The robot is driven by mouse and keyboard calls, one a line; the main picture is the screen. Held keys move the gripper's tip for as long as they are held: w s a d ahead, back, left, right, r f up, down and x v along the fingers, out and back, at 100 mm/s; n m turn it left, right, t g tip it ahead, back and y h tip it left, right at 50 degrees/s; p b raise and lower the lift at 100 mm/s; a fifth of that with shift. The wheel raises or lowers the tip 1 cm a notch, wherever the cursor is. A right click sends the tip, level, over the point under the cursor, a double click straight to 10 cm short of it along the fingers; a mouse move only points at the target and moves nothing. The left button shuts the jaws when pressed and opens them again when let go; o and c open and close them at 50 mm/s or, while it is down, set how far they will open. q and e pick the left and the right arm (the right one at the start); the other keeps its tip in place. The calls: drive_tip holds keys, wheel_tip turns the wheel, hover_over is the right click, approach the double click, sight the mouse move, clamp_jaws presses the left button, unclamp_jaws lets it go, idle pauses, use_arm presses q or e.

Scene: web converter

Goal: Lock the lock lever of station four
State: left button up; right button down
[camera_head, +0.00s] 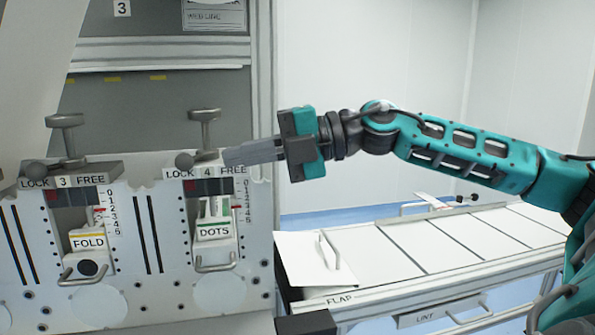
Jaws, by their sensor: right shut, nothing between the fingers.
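The station four lock lever (185,160) has a dark round knob, which sits on the left, above the word LOCK on the plate labelled "LOCK 4 FREE" (207,172). A grey T-shaped handle (204,114) stands upright behind the plate. My right gripper (228,157) comes in from the right, its fingers pointing left and shut with nothing held. Its fingertips are above the FREE side of the plate, a little right of the knob and apart from it. I cannot tell whether they touch the lever's base. My left gripper is out of view.
Station three, with a similar knob (35,171) and T-handle (66,131), stands to the left. Below are the FOLD block (88,241) and DOTS block (214,231). A white bench (400,246) with a FLAP label lies at the lower right, under my right arm.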

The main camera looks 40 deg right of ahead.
use_arm(q)
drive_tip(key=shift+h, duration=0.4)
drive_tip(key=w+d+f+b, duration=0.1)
drive_tip(key=b, duration=0.2)
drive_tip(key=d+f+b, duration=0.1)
drive_tip(key=b, duration=0.1)
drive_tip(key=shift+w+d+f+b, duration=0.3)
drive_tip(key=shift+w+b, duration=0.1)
use_arm(e)
drive_tip(key=s+d+r, duration=0.1)
drive_tip(key=s+d, duration=0.2)
drive_tip(key=s, duration=0.4)
drive_tip(key=shift+r, duration=0.3)
